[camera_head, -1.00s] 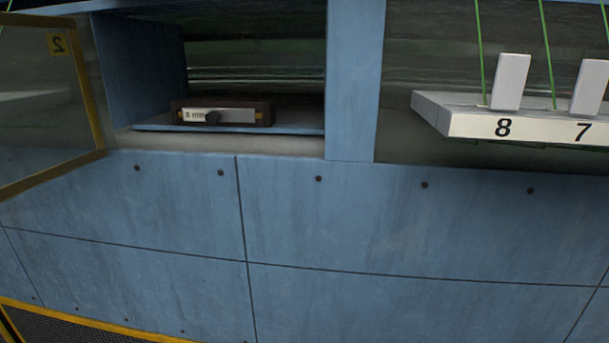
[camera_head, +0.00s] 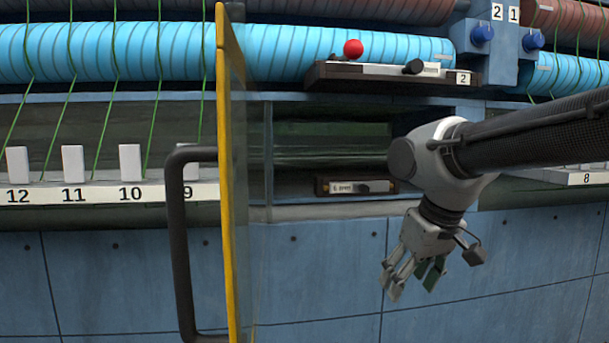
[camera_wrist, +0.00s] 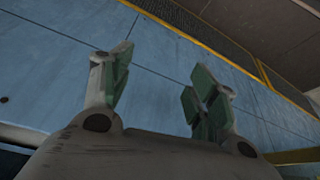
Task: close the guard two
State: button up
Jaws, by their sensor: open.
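Guard two is a clear panel with a yellow frame (camera_head: 230,180), left of centre in the head view. It stands open and is seen nearly edge-on, projecting from the blue machine front. A dark bar handle (camera_head: 181,250) is on its left face. The recess (camera_head: 330,145) to its right is uncovered and holds a dark box with a pale label (camera_head: 355,187). My gripper (camera_head: 430,275) is open and empty, pointing down to the right of the guard and apart from it. In the wrist view my gripper (camera_wrist: 158,72) has its fingers spread before blue panels.
Blue knobs (camera_head: 482,35) are at upper right. Blue panels (camera_head: 320,255) fill the lower front.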

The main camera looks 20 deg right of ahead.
aim_at(230, 55)
jog(key=j+u, duration=0.1)
jog(key=j, duration=0.25)
jog(key=j+z, duration=0.1)
jog(key=z, duration=0.85)
jog(key=j+z, duration=0.15)
jog(key=z, duration=0.3)
jog(key=k+j+z, duration=0.2)
jog(key=z, duration=0.2)
jog(key=k+j+z, duration=0.25)
jog(key=j+z, duration=0.15)
jog(key=k+j+z, duration=0.15)
jog(key=z, duration=0.25)
jog(key=k+j+z, duration=0.1)
jog(key=k, duration=0.5)
jog(key=k+j+z, duration=0.1)
jog(key=k+j, duration=0.15)
jog(key=k, duration=0.4)
